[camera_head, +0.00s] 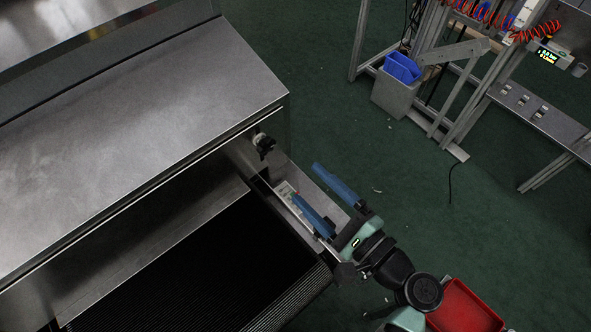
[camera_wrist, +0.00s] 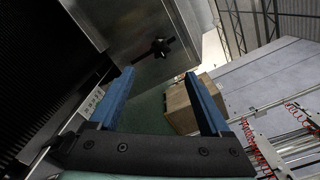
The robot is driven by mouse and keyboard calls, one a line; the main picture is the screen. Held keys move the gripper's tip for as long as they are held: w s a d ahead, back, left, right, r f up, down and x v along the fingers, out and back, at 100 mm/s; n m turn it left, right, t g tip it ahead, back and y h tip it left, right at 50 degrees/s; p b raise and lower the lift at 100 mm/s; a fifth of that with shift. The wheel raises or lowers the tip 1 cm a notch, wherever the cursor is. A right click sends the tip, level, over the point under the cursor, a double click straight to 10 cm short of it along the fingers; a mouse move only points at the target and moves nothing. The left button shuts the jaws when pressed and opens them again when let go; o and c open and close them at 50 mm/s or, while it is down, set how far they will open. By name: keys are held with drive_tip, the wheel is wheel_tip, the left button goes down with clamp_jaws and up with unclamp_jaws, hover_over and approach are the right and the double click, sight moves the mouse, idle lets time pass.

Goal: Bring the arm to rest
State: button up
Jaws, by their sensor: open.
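My gripper (camera_head: 325,198) has two long blue fingers, spread apart with nothing between them. It reaches over the right side of the dryer, by the corner of the black conveyor belt (camera_head: 215,265). The fingers also show in the wrist view (camera_wrist: 163,100), open and empty. The steel dryer housing (camera_head: 140,130) stands behind and to the left of the gripper. A black knob (camera_head: 263,143) on the housing lies just beyond the fingers. I cannot tell whether the fingers touch the dryer's side rail.
A red bin (camera_head: 466,308) sits beside my arm at the lower right. A metal workbench (camera_head: 540,118) and a grey bin with a blue container (camera_head: 402,68) stand at the upper right. A cardboard box (camera_wrist: 182,110) shows beyond the fingers. Green floor (camera_head: 330,90) between is mostly clear.

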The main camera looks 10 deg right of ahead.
drive_tip(key=shift+v, duration=0.75)
